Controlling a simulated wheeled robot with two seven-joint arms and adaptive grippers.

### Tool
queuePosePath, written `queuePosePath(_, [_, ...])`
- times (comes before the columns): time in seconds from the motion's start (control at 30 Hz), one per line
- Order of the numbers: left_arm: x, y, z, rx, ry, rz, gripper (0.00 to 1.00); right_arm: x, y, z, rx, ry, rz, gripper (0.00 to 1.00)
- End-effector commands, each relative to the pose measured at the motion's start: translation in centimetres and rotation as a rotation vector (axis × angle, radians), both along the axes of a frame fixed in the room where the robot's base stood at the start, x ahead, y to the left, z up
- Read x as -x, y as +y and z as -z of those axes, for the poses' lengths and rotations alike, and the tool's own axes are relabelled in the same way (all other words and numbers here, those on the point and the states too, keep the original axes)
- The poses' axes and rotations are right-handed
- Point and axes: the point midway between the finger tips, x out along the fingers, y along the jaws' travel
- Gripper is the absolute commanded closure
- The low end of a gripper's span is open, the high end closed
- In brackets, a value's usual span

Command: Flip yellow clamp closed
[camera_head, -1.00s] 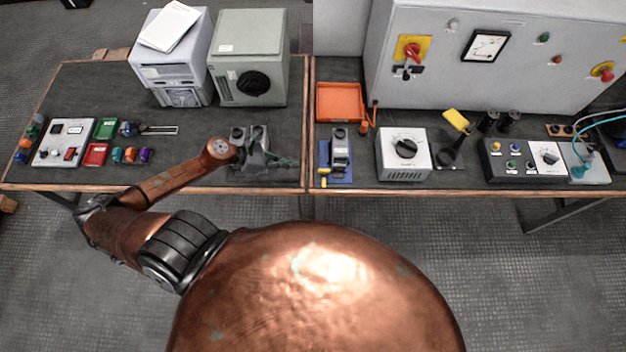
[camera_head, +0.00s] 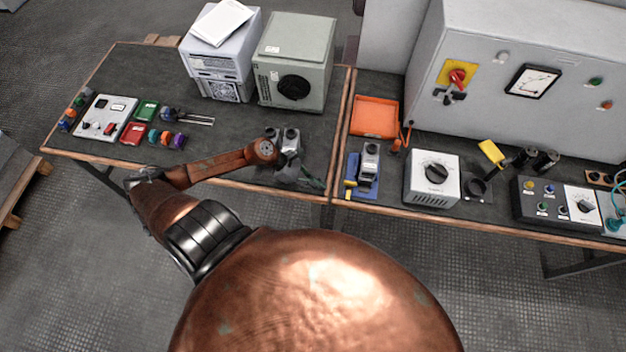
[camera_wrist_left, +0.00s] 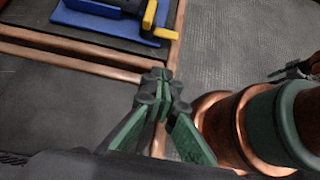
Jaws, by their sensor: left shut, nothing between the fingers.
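A clamp with yellow parts (camera_head: 350,188) sits on a blue plate (camera_head: 369,188) at the front edge of the right bench. In the left wrist view its yellow handle (camera_wrist_left: 149,15) and a yellow tip (camera_wrist_left: 165,33) show at the top, with the blue plate (camera_wrist_left: 110,16) under them. My left gripper (camera_head: 318,184) is over the front of the left bench, left of the blue plate and apart from it. In the left wrist view its green fingers (camera_wrist_left: 161,74) are together and empty. My right gripper is not in the head view.
A yellow paddle (camera_head: 491,153) stands tilted up by a black ring, behind a white dial box (camera_head: 432,180). An orange tray (camera_head: 375,117) lies behind the blue plate. A grey cabinet (camera_head: 530,75) stands at the back. The floor in front is clear.

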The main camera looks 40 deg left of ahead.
Motion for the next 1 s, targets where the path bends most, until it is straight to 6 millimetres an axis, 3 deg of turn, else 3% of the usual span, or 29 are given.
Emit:
queuePosePath(0.2, [-1.8, -2.9, 2.9, 0.003, 0.000, -0.001, 1.00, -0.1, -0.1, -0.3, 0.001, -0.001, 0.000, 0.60])
queuePosePath(0.4, [-3.2, -5.2, 2.6, 0.001, 0.000, 0.001, 1.00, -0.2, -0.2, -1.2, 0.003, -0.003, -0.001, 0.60])
queuePosePath(1.0, [-3.8, -6.2, 2.7, 0.001, 0.001, -0.003, 1.00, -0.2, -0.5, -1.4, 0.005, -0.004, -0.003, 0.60])
